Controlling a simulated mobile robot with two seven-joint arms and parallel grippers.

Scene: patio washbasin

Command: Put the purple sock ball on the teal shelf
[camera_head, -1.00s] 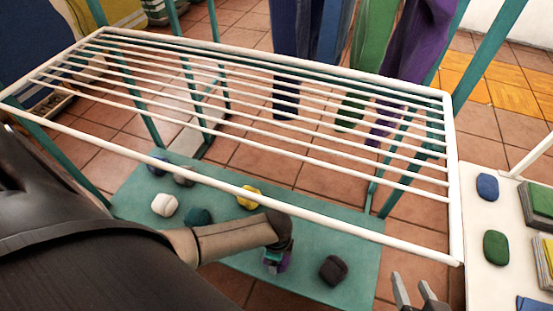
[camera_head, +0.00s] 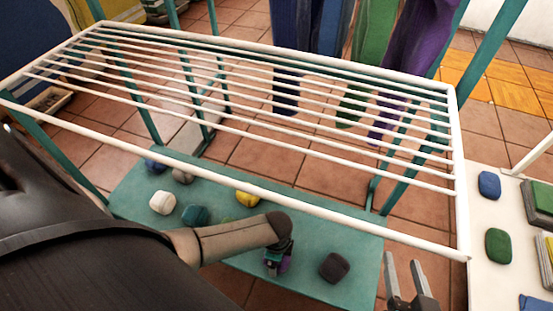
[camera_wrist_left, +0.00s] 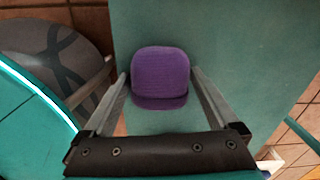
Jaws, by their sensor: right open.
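The purple sock ball (camera_wrist_left: 160,76) is at the middle of the left wrist view, between the two fingertips of my left gripper (camera_wrist_left: 158,74), with narrow gaps at its sides. Teal shelf surface (camera_wrist_left: 240,45) lies behind it. In the head view my left gripper (camera_head: 277,258) points down over the teal shelf (camera_head: 225,225), under the white rack; only an edge of the purple sock ball (camera_head: 286,265) shows beside it. Whether the ball touches the shelf is hard to see. My right gripper (camera_head: 403,263) is open and empty, to the right of the shelf.
The white drying rack (camera_head: 250,188) spans above the shelf. Several sock balls lie on the shelf, including white (camera_head: 162,202), teal (camera_head: 195,215), yellow (camera_head: 246,199) and dark (camera_head: 334,267). A white table (camera_head: 486,220) with blue and green balls stands at the right.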

